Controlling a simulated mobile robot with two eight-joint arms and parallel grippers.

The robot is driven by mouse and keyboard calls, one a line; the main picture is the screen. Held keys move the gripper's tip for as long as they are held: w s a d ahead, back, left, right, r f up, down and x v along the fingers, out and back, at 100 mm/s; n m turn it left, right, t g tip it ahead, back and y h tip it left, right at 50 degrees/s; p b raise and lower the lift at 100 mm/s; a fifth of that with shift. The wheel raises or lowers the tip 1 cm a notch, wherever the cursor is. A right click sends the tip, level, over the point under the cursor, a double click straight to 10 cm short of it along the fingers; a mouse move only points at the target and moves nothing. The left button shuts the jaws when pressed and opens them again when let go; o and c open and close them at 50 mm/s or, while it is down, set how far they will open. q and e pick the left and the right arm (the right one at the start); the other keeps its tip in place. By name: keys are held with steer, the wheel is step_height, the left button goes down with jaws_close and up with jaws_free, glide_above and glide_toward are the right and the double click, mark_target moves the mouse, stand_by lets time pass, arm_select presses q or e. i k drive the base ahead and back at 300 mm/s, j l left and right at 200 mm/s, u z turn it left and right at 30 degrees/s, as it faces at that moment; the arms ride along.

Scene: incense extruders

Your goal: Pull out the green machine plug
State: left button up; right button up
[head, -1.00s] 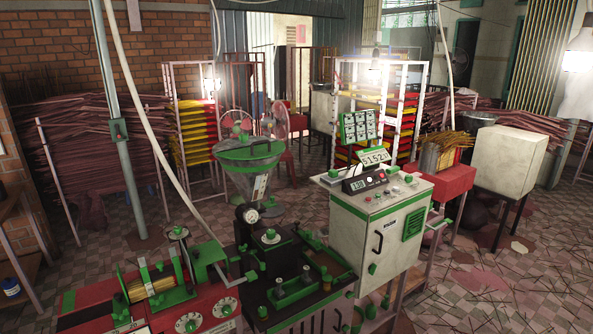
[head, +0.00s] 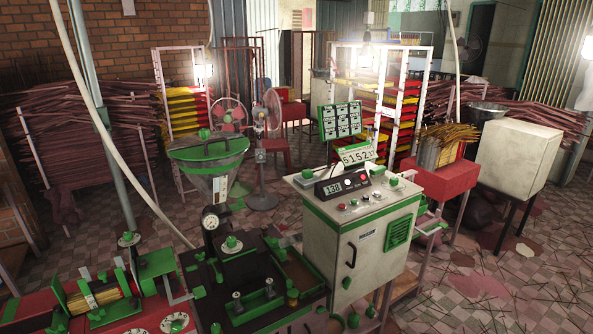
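The green-trimmed machine (head: 245,270) stands in the front centre of the head view, with a green-rimmed hopper (head: 208,150) and a round gauge (head: 210,222). Its white control cabinet (head: 345,235) with green edging stands just right of it, carrying a counter display (head: 357,155) and buttons on top. I cannot make out a plug with certainty among the small green parts. Neither of my grippers is in view.
A red and green machine (head: 100,300) fills the lower left. A pole (head: 115,170) and a hanging pale cable (head: 120,130) stand left. A red stand (head: 435,180) and a white box on legs (head: 515,160) are right. Tiled floor (head: 470,270) is open at lower right.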

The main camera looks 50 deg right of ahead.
mark_target(306, 173)
steer(key=l+u, duration=0.1)
steer(key=l, duration=0.35)
steer(key=k+l+u, duration=0.1)
steer(key=l, duration=0.3)
steer(key=k+l+u, duration=0.1)
steer(key=l, duration=0.35)
steer(key=k+l+u, duration=0.1)
steer(key=l, duration=0.3)
steer(key=k+l+u, duration=0.15)
steer(key=l, duration=0.25)
steer(key=k+l, duration=0.1)
steer(key=l, duration=0.3)
steer(key=k+l, duration=0.15)
steer(key=l, duration=0.25)
steer(key=k+l, duration=0.1)
steer(key=l, duration=0.3)
steer(key=k+l, duration=0.1)
steer(key=l, duration=0.3)
steer(key=k+l, duration=0.15)
steer(key=l, duration=0.3)
